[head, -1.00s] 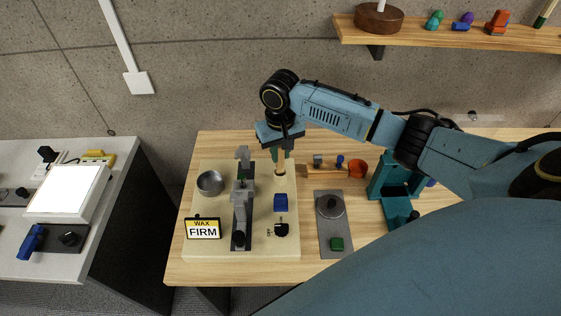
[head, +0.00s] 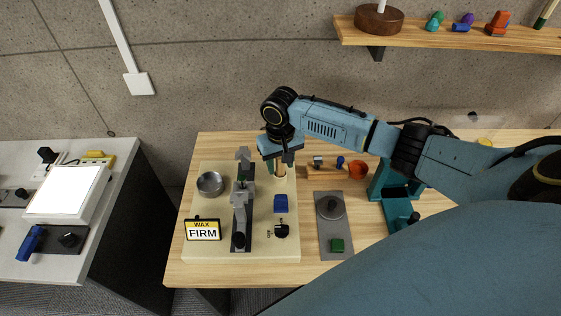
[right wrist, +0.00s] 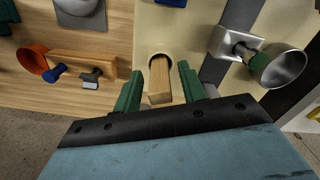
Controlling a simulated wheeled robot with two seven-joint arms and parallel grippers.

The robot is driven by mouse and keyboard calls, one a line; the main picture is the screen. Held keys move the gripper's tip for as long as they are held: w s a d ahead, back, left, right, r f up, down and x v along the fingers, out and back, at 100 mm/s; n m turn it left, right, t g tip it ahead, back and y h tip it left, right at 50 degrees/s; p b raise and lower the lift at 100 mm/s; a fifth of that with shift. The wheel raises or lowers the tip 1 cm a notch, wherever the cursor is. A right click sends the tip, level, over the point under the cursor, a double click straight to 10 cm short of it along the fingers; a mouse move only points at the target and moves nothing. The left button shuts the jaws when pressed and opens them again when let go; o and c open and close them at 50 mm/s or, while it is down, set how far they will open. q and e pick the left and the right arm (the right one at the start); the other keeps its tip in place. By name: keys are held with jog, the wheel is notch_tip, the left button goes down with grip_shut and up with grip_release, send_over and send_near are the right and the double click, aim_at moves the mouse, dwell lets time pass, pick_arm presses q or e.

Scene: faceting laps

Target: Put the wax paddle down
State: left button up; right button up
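In the head view the paddle (head: 282,169) shows just below my right gripper (head: 280,163). The right gripper has green fingers, which also show in the right wrist view (right wrist: 160,88). They are apart, one on each side of the paddle, with a visible gap to it. The paddle's lower end is hidden in the socket. My left gripper is not in view.
Right of the board are a grey plate with a knob (head: 333,240), a wooden rack (head: 325,173) and a teal stand (head: 392,190).

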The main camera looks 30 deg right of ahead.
jog(key=shift+r, duration=0.1)
notch_tip(320, 180, up, 12)
jog(key=shift+p, duration=0.45)
